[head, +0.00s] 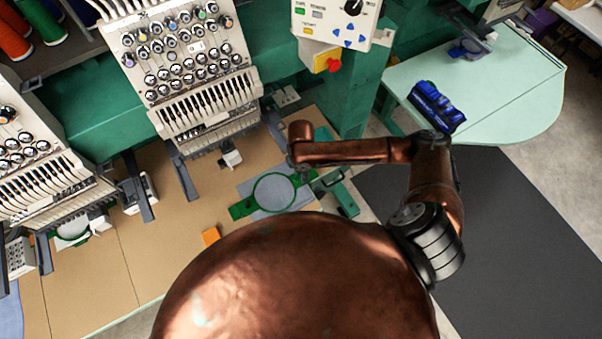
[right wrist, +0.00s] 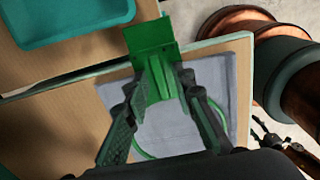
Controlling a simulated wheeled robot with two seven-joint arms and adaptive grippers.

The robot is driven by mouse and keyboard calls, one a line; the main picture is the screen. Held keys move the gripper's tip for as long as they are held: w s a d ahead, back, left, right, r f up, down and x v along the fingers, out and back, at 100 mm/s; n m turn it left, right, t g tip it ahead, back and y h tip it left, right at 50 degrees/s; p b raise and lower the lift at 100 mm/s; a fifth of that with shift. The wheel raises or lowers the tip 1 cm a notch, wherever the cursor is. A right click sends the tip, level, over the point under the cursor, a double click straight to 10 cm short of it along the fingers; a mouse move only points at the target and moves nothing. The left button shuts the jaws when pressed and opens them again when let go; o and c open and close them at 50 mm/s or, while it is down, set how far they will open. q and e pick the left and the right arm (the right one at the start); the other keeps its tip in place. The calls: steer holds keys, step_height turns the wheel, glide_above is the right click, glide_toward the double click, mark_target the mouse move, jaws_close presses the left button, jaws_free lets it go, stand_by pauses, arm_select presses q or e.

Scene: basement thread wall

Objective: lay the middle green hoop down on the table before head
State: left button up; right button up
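The middle green hoop (head: 273,192) is a ring with a flat green bracket at each side and grey-blue cloth across it. It is over the tan table before the middle embroidery head (head: 185,70). My right gripper (head: 306,172) is at the hoop's right-hand bracket. In the right wrist view, the fingers of the right gripper (right wrist: 165,80) are closed around the green bracket (right wrist: 152,42), with the ring (right wrist: 222,115) partly hidden behind them. Whether the hoop touches the table is hard to tell. My left gripper (right wrist: 280,143) seems to show small at the right wrist view's lower right.
An orange block (head: 211,236) lies on the table (head: 165,225) left of the hoop. Another embroidery head (head: 40,160) stands at the left. A control panel (head: 333,20) is above. Blue items (head: 437,106) lie on the pale green side table (head: 500,90). My copper body fills the front.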

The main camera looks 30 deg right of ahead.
steer(key=shift+o, duration=0.5)
step_height(320, 180, up, 12)
stand_by(0.3)
